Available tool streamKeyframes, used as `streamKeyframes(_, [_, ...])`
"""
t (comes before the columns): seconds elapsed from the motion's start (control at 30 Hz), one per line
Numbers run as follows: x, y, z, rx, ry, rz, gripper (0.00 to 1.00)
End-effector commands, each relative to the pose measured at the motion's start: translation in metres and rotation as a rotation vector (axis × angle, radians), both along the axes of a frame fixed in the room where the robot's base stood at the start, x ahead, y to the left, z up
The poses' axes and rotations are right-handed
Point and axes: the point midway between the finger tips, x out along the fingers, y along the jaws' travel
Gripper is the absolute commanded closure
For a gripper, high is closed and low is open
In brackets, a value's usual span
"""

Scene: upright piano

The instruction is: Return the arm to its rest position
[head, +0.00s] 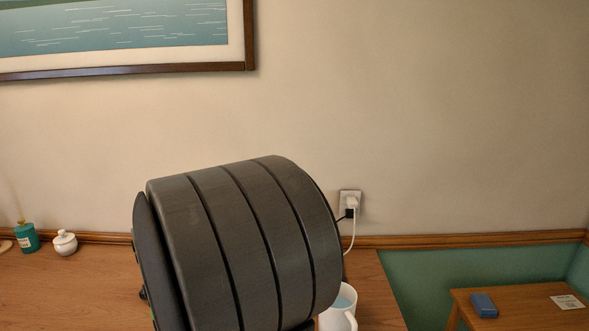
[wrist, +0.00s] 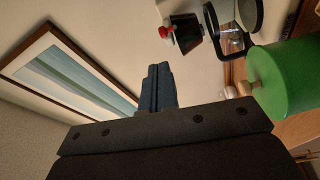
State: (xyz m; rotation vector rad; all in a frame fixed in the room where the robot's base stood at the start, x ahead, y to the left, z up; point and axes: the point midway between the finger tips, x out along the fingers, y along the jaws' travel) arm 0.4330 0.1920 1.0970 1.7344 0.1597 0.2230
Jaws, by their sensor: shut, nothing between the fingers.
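My gripper (wrist: 158,72) shows in the wrist view, its two dark fingers shut together with nothing between them. They point up into the picture, with the pale wall behind and no contact visible. In the head view a large dark grey, grooved part of my arm fills the lower middle. It hides much of the wooden top (head: 72,290) behind it, and I cannot make out the gripper's fingers there.
A white mug (head: 340,308) stands close to my arm in the picture. A plugged outlet (head: 350,201) is behind. A teal bottle (head: 27,236) and white lidded pot (head: 64,243) stand left. A green cylinder (wrist: 288,78) is right of the fingers. A framed picture (head: 120,70) hangs above.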

Motion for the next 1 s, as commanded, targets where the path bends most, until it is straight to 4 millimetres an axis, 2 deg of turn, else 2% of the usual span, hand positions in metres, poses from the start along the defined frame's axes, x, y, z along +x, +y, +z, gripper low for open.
streamKeyframes(0.03, [0.012,0.001,0.001,0.001,-0.001,-0.005,1.00])
streamKeyframes(0.3, [0.065,0.010,0.003,0.005,0.000,-0.012,1.00])
streamKeyframes(0.5, [0.096,0.015,0.006,0.008,0.000,-0.017,1.00])
streamKeyframes(0.7, [0.112,0.017,0.007,0.009,0.000,-0.018,1.00])
streamKeyframes(1.0, [0.115,0.018,0.007,0.009,0.000,-0.018,1.00])
